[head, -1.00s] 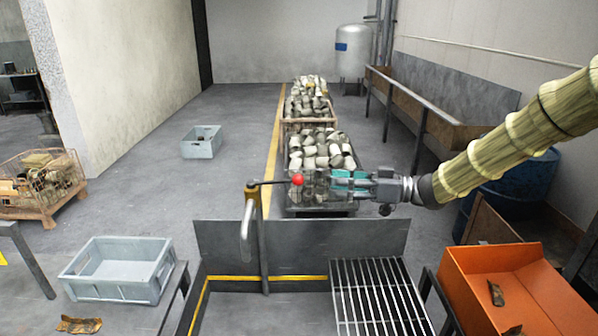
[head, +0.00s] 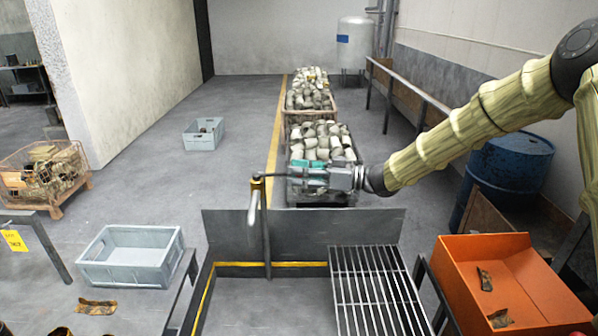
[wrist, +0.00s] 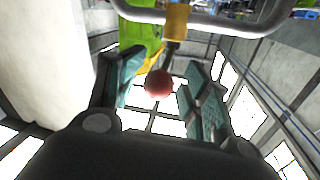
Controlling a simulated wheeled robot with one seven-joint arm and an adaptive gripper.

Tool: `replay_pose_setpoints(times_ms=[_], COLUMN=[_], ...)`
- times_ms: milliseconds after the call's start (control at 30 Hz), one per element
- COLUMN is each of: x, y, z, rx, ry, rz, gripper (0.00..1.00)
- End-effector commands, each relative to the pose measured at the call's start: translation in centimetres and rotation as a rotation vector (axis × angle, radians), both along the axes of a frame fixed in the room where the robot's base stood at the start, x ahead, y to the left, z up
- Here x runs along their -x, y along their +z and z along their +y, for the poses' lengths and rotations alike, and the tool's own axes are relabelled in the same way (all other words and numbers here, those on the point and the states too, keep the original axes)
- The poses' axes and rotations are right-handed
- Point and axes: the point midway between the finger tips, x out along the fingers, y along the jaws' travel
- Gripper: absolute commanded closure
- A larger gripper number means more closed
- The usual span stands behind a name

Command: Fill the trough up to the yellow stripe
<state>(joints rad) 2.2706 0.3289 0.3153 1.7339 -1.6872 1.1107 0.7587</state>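The trough (head: 240,305) is a grey metal basin at the bottom centre of the head view. A yellow stripe (head: 285,264) runs along its inner back and left walls. I cannot tell if there is liquid in it. A tap (head: 266,235) with a hooked grey spout (head: 253,208) rises at its back wall. The tap's lever (head: 275,175) points right, towards my gripper (head: 300,173). In the wrist view, the lever's red knob (wrist: 158,83) sits between the teal fingers of my gripper (wrist: 160,95), with gaps on both sides. The knob is hidden in the head view.
A slatted grate (head: 375,290) adjoins the trough on the right, with an orange bin (head: 480,255) beyond. A grey crate (head: 130,255) stands at left. Bins of metal pieces (head: 320,145) stand behind the tap. A blue barrel (head: 515,175) is at right.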

Motion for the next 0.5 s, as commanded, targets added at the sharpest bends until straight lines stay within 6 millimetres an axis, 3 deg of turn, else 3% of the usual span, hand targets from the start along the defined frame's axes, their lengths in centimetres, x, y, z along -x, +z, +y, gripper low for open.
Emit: replay_pose_setpoints(times_ms=[167,400,500], x=[-0.53,-0.72,-0.75], y=[-0.43,-0.57,-0.48], z=[-0.03,-0.08,-0.12], rx=[0.000,0.001,0.000], ry=[-0.001,-0.002,-0.002], rz=[0.004,0.005,0.005], gripper=[0.53,0.96,1.00])
